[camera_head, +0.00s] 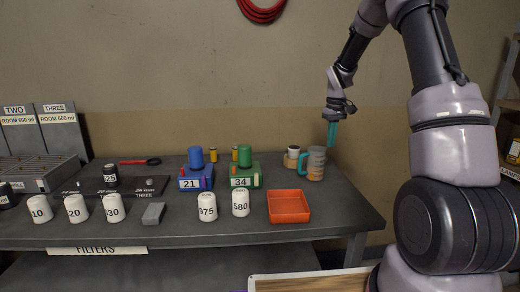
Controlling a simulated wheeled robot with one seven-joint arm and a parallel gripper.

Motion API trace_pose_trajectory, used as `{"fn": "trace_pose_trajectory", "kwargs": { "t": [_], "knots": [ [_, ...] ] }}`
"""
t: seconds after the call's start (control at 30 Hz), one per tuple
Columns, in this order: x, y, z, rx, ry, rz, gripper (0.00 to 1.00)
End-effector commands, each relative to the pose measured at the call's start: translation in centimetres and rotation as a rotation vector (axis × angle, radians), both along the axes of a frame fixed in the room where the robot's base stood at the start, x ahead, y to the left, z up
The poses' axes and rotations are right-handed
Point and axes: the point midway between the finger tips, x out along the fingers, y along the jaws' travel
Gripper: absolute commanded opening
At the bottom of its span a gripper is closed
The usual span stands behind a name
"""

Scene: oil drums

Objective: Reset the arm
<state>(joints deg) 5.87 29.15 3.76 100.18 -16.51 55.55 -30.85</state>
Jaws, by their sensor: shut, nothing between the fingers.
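My arm comes in from the right side of the head view and bends over the back right of the table. My gripper (332,134) points down with its teal fingers shut and empty.
The dark table (345,205) holds a red tray (288,207), a blue block marked 21 (195,178), a green block marked 34 (244,176) and several white numbered canisters. A wooden-topped surface (310,282) is at the bottom. A shelf (508,150) stands at right.

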Motion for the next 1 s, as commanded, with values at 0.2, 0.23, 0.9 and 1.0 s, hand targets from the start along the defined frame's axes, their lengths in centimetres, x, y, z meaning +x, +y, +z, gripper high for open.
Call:
{"fn": "trace_pose_trajectory", "kwargs": {
  "t": [0.2,0.23,0.9,1.0],
  "knots": [
    [-5.9,1.8,9.7,0.034,-0.123,-0.131,0.00],
    [-6.8,2.0,10.8,0.041,-0.139,-0.148,0.00],
    [-29.8,6.1,21.9,0.304,-0.444,-0.523,0.00],
    [-31.8,6.4,21.8,0.339,-0.466,-0.556,0.00]
  ]
}}
